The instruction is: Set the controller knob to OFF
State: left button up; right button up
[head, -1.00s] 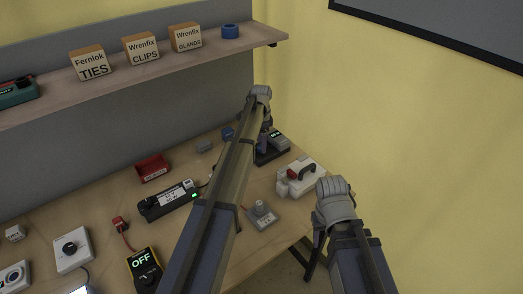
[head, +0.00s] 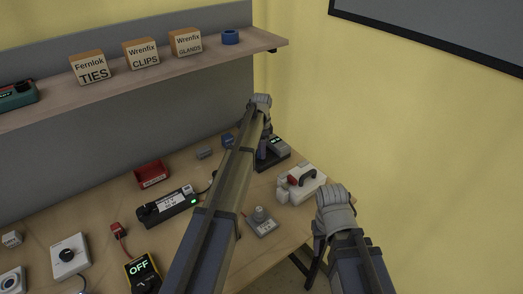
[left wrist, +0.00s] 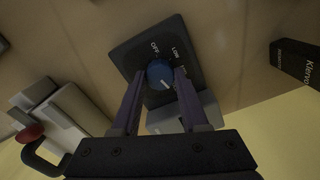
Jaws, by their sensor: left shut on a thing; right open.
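The controller (left wrist: 135,55) is a dark plate with a round blue knob (left wrist: 160,73) in the left wrist view. White words OFF and LOW are printed beside the knob, and further marks are partly hidden by a finger. A light mark on the knob appears to point to the lower right, away from OFF. My left gripper (left wrist: 160,82) is shut on the knob, one finger on each side. In the head view the controller (head: 268,164) is at the table's back right, with my left gripper (head: 262,148) over it. My right gripper (head: 317,255) is open and empty beyond the table's right edge.
A white case with a dark handle (head: 298,186) and a small grey device (head: 261,222) stand near the controller. The yellow wall (head: 400,130) is close on the right.

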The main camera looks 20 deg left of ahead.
pick_arm(q)
grip_shut()
